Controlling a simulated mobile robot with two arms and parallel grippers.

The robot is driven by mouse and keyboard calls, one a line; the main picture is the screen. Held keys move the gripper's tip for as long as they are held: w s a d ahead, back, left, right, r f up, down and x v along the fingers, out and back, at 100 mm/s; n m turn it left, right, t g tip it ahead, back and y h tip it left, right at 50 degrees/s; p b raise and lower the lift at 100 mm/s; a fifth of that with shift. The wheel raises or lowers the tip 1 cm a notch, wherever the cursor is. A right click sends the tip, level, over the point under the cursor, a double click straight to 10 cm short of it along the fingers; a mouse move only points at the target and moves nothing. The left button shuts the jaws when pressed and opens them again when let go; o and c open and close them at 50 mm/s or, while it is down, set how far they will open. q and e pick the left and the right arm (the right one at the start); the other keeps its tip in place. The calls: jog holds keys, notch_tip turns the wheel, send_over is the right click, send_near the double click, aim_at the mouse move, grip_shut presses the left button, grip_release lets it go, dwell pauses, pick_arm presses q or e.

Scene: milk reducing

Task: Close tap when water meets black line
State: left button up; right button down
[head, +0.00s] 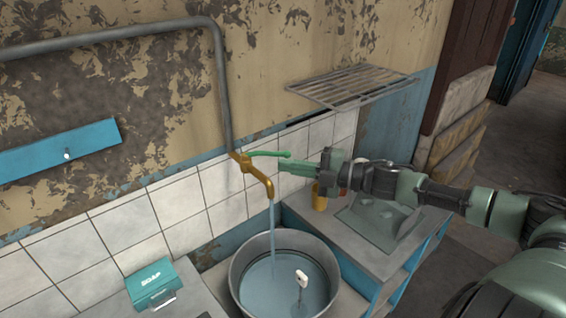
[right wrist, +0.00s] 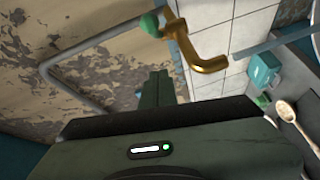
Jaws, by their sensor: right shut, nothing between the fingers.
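A brass tap (head: 262,181) sticks out from the wall on a grey pipe, with a green lever handle (head: 270,154) on top. Water (head: 272,228) runs from its spout into a round metal pot (head: 237,281) below. The pot holds bluish water; I cannot make out a black line in it. My right gripper (head: 284,166) is shut and empty, just right of the tap and slightly below the lever's free end. In the right wrist view the tap (right wrist: 198,58) and its green handle (right wrist: 151,25) show beyond the fingers. My left gripper is out of view.
A white-tipped utensil (head: 302,278) stands in the pot. A teal soap box (head: 150,280) sits on the left counter. A yellow container (head: 319,196) stands under my right arm beside a grey sink cover (head: 378,220). A metal rack (head: 350,86) juts from the wall above.

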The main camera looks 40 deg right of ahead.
aim_at(266, 155)
jog(key=w, duration=0.1)
jog(key=w+d+p, duration=0.1)
jog(key=w, duration=0.1)
jog(key=w+f, duration=0.1)
jog(key=shift+w+d+p, duration=0.15)
jog(key=shift+w+p, duration=0.15)
jog(key=shift+p, duration=0.1)
